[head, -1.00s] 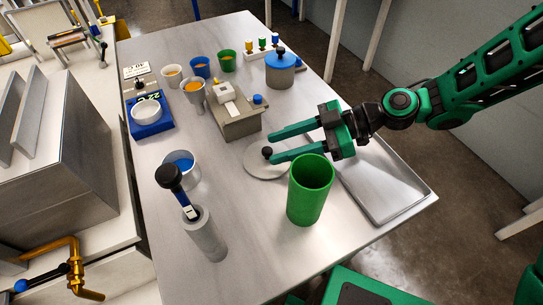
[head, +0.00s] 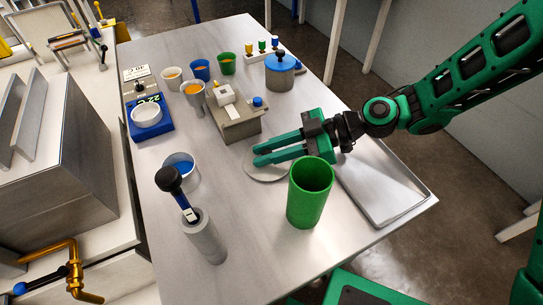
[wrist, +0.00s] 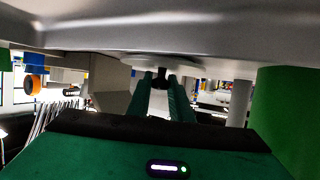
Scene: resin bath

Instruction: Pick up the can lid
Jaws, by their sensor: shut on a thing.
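The can lid (head: 266,174) is a flat light-grey disc with a dark knob. It lies on the table, left of the open green can (head: 310,192), partly hidden under my fingers. My gripper (head: 257,155) is low over the lid, its green fingers shut on the knob. In the wrist view, my gripper (wrist: 162,82) has the dark knob (wrist: 161,76) between its fingertips, with the pale lid (wrist: 140,60) against the table surface. I see no clear gap between lid and table.
A grey tray (head: 418,203) lies right of the green can. A grey block device (head: 238,128) stands just behind the lid. A blue-lidded pot (head: 280,75) and several cups stand farther back. A grey cylinder with a dark-handled tool (head: 206,240) stands front left.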

